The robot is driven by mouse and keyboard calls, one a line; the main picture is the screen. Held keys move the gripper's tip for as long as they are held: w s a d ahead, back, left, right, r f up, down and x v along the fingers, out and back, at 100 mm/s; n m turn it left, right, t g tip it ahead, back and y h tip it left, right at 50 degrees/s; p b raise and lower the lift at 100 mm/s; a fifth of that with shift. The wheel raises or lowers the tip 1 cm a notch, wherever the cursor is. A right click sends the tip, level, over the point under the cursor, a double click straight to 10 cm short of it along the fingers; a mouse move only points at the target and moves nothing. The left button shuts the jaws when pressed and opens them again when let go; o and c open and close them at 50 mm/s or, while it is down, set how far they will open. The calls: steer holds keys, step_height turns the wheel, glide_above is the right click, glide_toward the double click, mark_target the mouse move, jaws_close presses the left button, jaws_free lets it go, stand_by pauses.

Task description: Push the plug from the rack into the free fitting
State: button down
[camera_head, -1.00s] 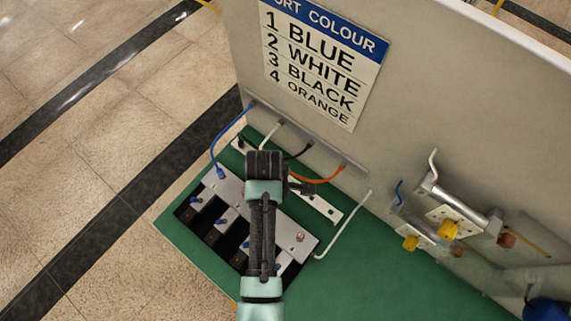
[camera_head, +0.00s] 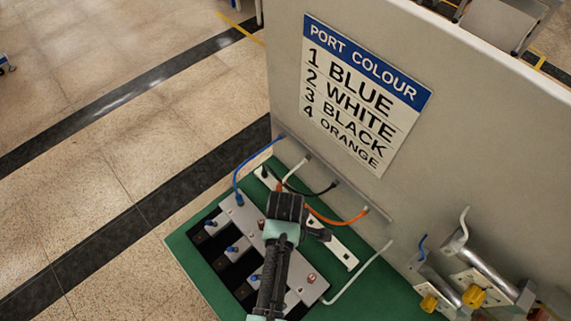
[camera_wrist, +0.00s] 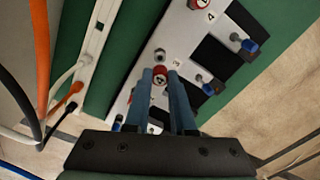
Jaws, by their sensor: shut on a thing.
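The white rack strip (camera_head: 335,250) lies on the green board. In the wrist view, the white, orange and black cable plugs (camera_wrist: 73,88) sit at the rack (camera_wrist: 92,45). The grey fitting panel (camera_head: 305,289) lies beside it, and the blue cable's plug (camera_head: 239,199) is in its far corner fitting. A red-rimmed fitting (camera_head: 310,279) shows near the other end, also by the label 4 in the wrist view (camera_wrist: 198,4). I cannot tell if that piece is fixed to the panel.
A wall with a port-colour sign (camera_head: 365,90) stands behind the rack. Blue, white, black and orange cables (camera_head: 345,221) loop from it. Metal fixtures with yellow knobs (camera_head: 473,296) stand at the right. Open floor (camera_head: 100,180) lies to the left.

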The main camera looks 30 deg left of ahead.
steer(key=shift+f+b, duration=0.7)
steer(key=shift+f, duration=0.6)
steer(key=shift+p, duration=0.6)
stand_by(0.6)
steer(key=shift+f+b, duration=1.2)
steer(key=shift+f, duration=0.25)
steer(key=c, duration=0.7)
jaws_free()
steer(key=shift+r, duration=0.1)
step_height(320, 180, up, 13)
steer(key=shift+f+b, duration=0.1)
steer(key=shift+b, duration=0.75)
